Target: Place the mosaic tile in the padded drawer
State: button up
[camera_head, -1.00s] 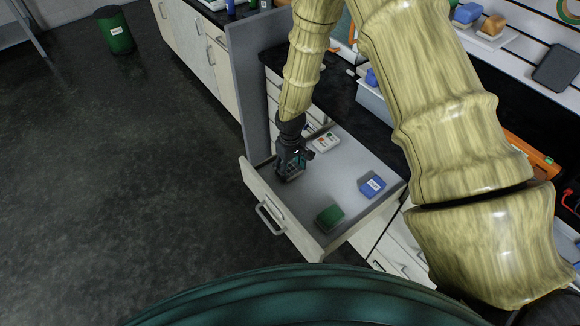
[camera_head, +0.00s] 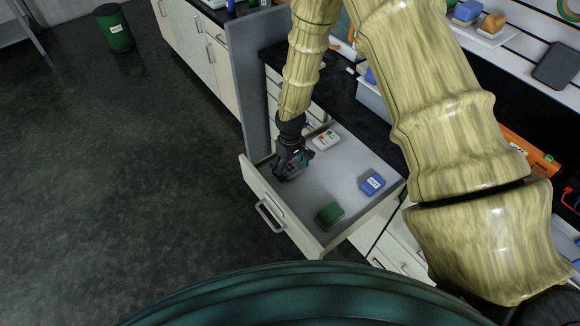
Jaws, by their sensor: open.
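The open drawer (camera_head: 340,205) has a pale grey inside and stands pulled out from the cabinet. My gripper (camera_head: 287,174) is open and reaches down into its left end, close to the drawer floor. I cannot make out the mosaic tile for certain; something under or between the fingers is too small and dark to tell. A white block with coloured marks (camera_head: 325,140) lies near the back of the drawer, right of my gripper. A blue labelled block (camera_head: 372,183) lies at the right, and a green block (camera_head: 330,214) near the front.
A grey upright panel (camera_head: 250,90) stands just left of and behind the drawer. The dark counter (camera_head: 345,100) lies behind it, with a pale bin (camera_head: 372,98) on top. A green bin (camera_head: 116,30) stands on the floor at the far left. The drawer's middle is clear.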

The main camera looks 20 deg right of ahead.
aim_at(290, 169)
notch_tip(290, 169, up, 12)
jog(key=b, duration=0.3)
jog(key=shift+r+b, duration=0.15)
jog(key=shift+b, duration=0.2)
jog(key=shift+c, duration=0.4)
dwell(1.1)
